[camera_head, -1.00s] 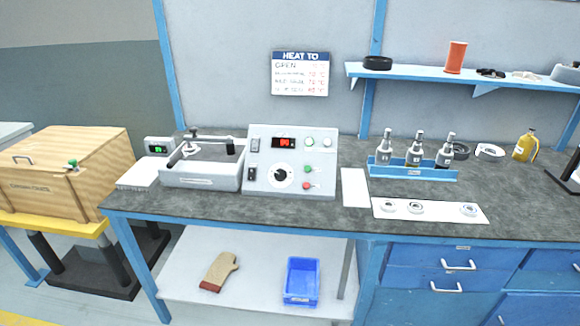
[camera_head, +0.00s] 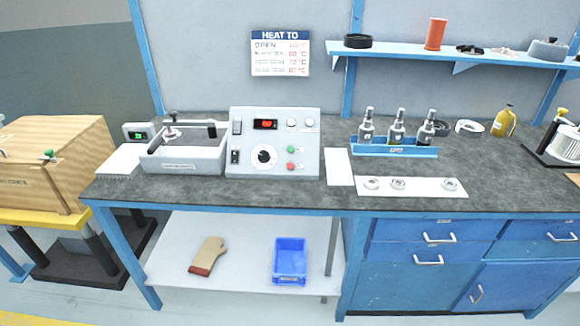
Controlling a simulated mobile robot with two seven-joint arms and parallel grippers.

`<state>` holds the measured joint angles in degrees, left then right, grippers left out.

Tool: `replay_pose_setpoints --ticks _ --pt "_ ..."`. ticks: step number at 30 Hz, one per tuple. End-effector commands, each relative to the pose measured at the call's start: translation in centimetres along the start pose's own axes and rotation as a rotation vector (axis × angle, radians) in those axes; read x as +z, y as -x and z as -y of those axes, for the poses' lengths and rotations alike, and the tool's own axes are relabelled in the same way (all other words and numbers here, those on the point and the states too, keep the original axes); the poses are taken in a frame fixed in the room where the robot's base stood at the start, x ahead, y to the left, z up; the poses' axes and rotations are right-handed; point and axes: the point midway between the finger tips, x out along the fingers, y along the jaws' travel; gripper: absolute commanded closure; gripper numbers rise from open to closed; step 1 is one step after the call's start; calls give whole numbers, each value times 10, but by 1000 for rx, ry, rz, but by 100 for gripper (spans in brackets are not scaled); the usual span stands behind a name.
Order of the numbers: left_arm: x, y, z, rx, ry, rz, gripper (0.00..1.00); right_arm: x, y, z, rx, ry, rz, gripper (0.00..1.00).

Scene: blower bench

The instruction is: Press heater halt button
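The heater control box (camera_head: 272,143) is a pale grey unit with a sloped front on the bench, left of centre. It has a red lit display (camera_head: 266,124), a black-and-white dial (camera_head: 264,157), a green button (camera_head: 290,149) and a red button (camera_head: 290,166) below the green one. Two small pale round parts sit at its upper right, and dark switches line its left side. I cannot read any button labels. Neither of my grippers shows in the view.
A grey open tray unit (camera_head: 184,158) with a clamp stands left of the box. A white pad (camera_head: 339,166) and a blue rack of bottles (camera_head: 394,150) stand to the right. A wooden crate (camera_head: 55,165) is at far left. A blue shelf (camera_head: 455,52) hangs above.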

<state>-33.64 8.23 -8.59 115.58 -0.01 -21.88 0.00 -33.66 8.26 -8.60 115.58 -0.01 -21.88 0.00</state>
Motion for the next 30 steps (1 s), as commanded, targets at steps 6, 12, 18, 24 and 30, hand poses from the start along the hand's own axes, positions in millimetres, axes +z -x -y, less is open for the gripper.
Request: replay_pose_setpoints --ticks 6,12,18,24,30 --pt "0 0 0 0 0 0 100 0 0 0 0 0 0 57" --pt "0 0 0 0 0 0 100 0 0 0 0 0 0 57" --pt "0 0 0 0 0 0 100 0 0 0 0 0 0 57" --pt "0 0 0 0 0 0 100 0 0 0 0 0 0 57" --pt "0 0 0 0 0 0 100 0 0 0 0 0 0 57"
